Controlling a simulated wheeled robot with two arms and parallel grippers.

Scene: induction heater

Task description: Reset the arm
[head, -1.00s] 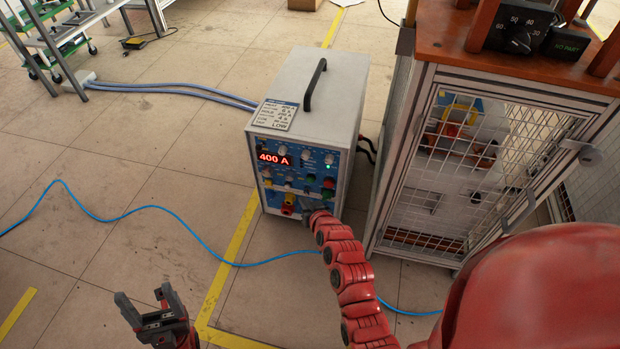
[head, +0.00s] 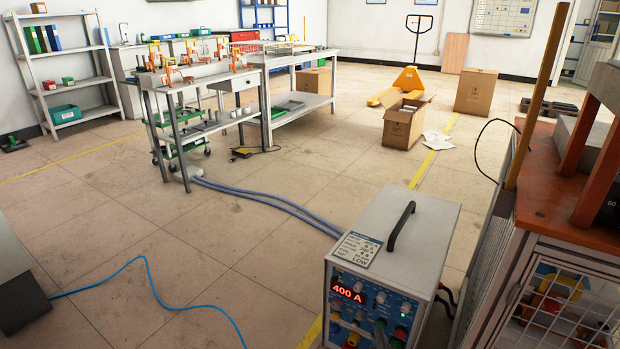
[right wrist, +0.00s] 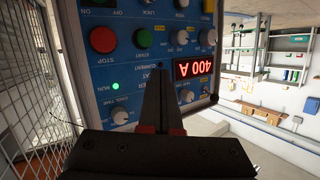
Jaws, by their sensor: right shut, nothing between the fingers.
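The induction heater (head: 400,235) is a grey box with a black top handle and a blue front panel at the bottom of the head view. Its red display (head: 349,292) reads 400 A; the display also shows upside down in the right wrist view (right wrist: 194,69). My left gripper is out of view.
A caged bench (head: 560,215) stands close at the right. Grey-blue cables (head: 265,205) run from the heater to a far workstation (head: 200,75). A blue cable (head: 145,262) lies on the floor at left. Open floor lies between, with cardboard boxes (head: 403,120) farther back.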

